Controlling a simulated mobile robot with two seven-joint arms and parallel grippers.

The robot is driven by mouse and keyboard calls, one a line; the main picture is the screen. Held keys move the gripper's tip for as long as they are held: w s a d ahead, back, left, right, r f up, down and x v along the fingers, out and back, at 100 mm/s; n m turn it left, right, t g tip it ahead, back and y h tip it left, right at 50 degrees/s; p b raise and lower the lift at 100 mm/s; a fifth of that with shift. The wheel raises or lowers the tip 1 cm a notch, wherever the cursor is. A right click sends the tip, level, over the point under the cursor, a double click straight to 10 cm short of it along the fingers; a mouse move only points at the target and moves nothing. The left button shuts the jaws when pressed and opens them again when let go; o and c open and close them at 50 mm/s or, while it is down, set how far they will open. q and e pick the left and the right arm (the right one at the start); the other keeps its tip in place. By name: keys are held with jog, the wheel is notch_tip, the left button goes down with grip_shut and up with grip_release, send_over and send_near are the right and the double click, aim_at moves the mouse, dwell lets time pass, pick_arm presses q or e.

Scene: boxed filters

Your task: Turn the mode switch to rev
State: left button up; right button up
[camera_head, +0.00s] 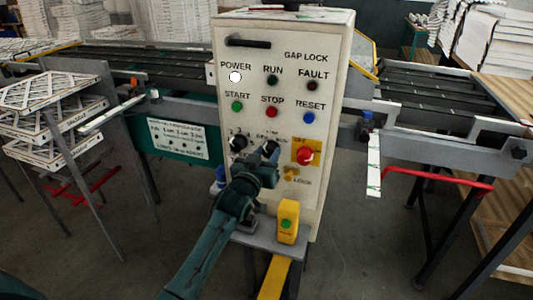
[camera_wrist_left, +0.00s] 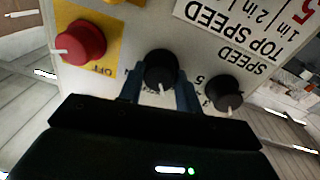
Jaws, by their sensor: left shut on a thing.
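The mode switch (camera_head: 271,147) is a round black knob in the lower middle of the white control box's front. It also shows in the left wrist view (camera_wrist_left: 160,69), with a white pointer line. My left gripper (camera_head: 266,154) is at this knob, its two fingers on either side of it and shut on it. The lettering around the knob is mostly hidden by the fingers, so I cannot read which mode it points to. My right gripper is in neither view.
A black speed knob (camera_head: 238,144) sits just left of the mode switch, and a red knob on a yellow plate (camera_head: 304,156) sits to its right. START, STOP and RESET buttons are above. A yellow box with a green button (camera_head: 288,222) stands below, near my arm.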

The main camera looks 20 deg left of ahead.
pick_arm(q)
jog(key=shift+r+n, duration=0.2)
jog(key=shift+n, duration=0.9)
jog(key=o, duration=0.8)
jog(key=shift+c, duration=0.2)
jog(key=shift+o, duration=1)
jog(key=shift+w+f, duration=0.1)
jog(key=shift+w, duration=0.05)
jog(key=shift+f, duration=0.1)
jog(key=shift+s, duration=0.45)
jog(key=s+a, duration=0.1)
jog(key=s, duration=1.1)
jog(key=shift+s+f+b, duration=0.15)
jog(key=shift+f+b, duration=0.1)
jog(key=shift+b, duration=0.1)
